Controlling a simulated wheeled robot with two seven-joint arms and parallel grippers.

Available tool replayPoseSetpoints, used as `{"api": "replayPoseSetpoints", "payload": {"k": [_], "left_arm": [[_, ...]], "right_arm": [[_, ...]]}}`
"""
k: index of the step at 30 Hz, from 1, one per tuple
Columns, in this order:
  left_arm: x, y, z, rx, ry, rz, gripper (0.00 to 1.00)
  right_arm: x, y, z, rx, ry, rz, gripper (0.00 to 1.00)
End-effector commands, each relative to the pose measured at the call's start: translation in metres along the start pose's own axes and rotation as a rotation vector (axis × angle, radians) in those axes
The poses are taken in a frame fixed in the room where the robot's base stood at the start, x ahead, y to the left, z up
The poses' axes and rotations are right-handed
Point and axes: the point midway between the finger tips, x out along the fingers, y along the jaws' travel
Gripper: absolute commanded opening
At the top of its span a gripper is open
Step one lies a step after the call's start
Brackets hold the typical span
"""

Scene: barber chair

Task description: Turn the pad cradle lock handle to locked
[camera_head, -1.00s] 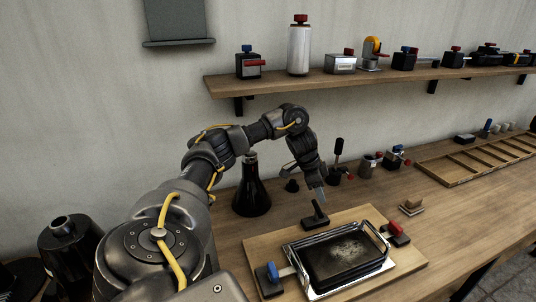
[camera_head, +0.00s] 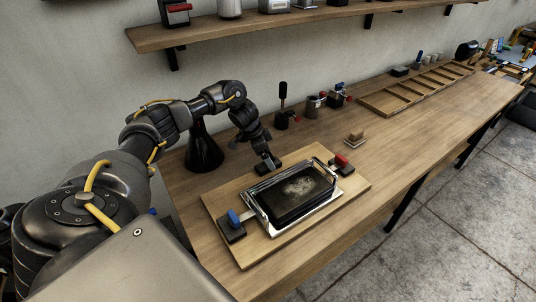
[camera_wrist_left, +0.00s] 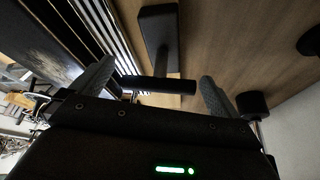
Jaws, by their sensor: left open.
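The pad cradle (camera_head: 246,203) is a metal frame around a dark, worn pad (camera_head: 298,193) on a wooden board (camera_head: 225,195). A black handle on a block (camera_head: 272,168) stands at the board's back edge. My left gripper (camera_head: 265,152) is over it, fingers pointing down. In the left wrist view, the black handle bar (camera_wrist_left: 158,85) lies between the open fingers of my left gripper (camera_wrist_left: 157,72); contact is unclear. A blue-handled block (camera_head: 233,220) is at the cradle's left end and a red-handled block (camera_head: 342,163) at its right end. My right gripper is out of view.
A black flask (camera_head: 204,150) stands behind the board, under my left arm. Small devices (camera_head: 315,105) and a wooden slotted tray (camera_head: 415,90) sit along the back. A small wooden block (camera_head: 354,137) is right of the board. The shelf (camera_head: 250,28) is above.

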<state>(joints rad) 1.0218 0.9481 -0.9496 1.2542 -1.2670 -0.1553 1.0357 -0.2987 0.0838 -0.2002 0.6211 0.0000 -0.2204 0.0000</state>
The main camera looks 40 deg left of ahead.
Motion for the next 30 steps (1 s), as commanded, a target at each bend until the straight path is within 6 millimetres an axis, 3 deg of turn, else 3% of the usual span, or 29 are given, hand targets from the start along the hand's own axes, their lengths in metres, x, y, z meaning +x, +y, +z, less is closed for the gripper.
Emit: {"api": "replayPoseSetpoints", "payload": {"k": [6,14,22,26,30], "left_arm": [[0.015,0.0,0.0,0.001,0.0,0.0,1.0],[0.016,0.0,0.0,0.001,0.0,-0.001,1.0],[0.015,0.0,0.0,0.001,0.0,0.0,0.66],[0.013,0.001,-0.001,-0.011,-0.001,-0.004,0.65],[0.009,0.002,-0.002,-0.077,-0.002,-0.029,0.65]], "right_arm": [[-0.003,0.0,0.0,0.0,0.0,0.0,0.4],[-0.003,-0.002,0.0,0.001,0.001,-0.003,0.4],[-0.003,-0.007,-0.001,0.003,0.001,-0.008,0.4],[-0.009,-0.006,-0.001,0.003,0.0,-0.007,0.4],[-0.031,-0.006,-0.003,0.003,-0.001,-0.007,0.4]]}}
